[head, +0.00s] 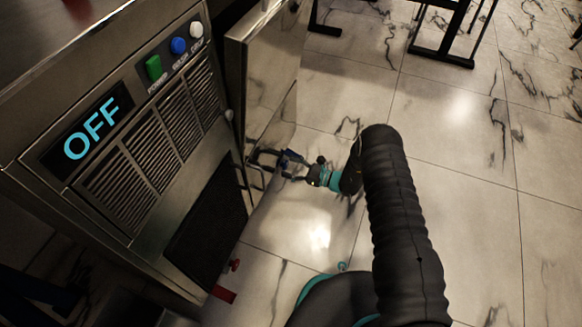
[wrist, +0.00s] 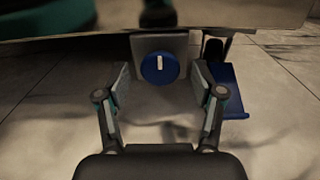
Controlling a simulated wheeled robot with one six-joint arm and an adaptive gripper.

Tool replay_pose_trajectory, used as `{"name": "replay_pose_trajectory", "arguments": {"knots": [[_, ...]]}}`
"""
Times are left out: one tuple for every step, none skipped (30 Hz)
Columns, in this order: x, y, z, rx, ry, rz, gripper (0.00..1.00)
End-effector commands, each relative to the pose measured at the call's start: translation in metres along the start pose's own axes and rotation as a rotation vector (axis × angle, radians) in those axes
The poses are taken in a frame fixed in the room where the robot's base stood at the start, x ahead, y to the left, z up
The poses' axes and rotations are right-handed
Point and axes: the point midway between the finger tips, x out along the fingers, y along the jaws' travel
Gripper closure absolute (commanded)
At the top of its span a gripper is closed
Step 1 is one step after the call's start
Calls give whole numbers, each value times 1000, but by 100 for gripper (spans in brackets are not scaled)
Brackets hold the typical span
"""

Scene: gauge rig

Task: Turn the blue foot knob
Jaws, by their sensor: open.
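The blue foot knob (wrist: 160,68) is a round dial with an upright white mark, set on a grey plate (wrist: 183,44) under the low edge of a panel in the wrist view. My gripper (wrist: 160,84) is open, with one finger on each side of the knob in the picture. The fingers appear apart from the knob, which lies ahead between them. In the head view my gripper (head: 268,160) is low beside the cabinet's open metal door. I cannot make out the knob clearly there.
A blue plate (wrist: 232,92) sits right of the knob, close to the right finger. The cabinet (head: 180,110) has an OFF display (head: 92,130) and green, blue and white buttons.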

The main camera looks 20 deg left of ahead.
Motion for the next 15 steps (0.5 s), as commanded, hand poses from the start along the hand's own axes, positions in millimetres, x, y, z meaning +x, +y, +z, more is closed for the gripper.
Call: {"name": "replay_pose_trajectory", "arguments": {"knots": [[1, 0, 0, 0, 0, 0, 32], [1, 0, 0, 0, 0, 0, 32], [1, 0, 0, 0, 0, 0, 32], [1, 0, 0, 0, 0, 0, 32], [1, 0, 0, 0, 0, 0, 32], [0, 0, 0, 0, 0, 0, 32], [0, 0, 0, 0, 0, 0, 32], [0, 0, 0, 0, 0, 0, 40], [0, 0, 0, 0, 0, 0, 50], [0, 0, 0, 0, 0, 0, 57], [0, 0, 0, 0, 0, 0, 65], [0, 0, 0, 0, 0, 0, 75], [0, 0, 0, 0, 0, 0, 82], [0, 0, 0, 0, 0, 0, 90], [0, 0, 0, 0, 0, 1, 91]]}}
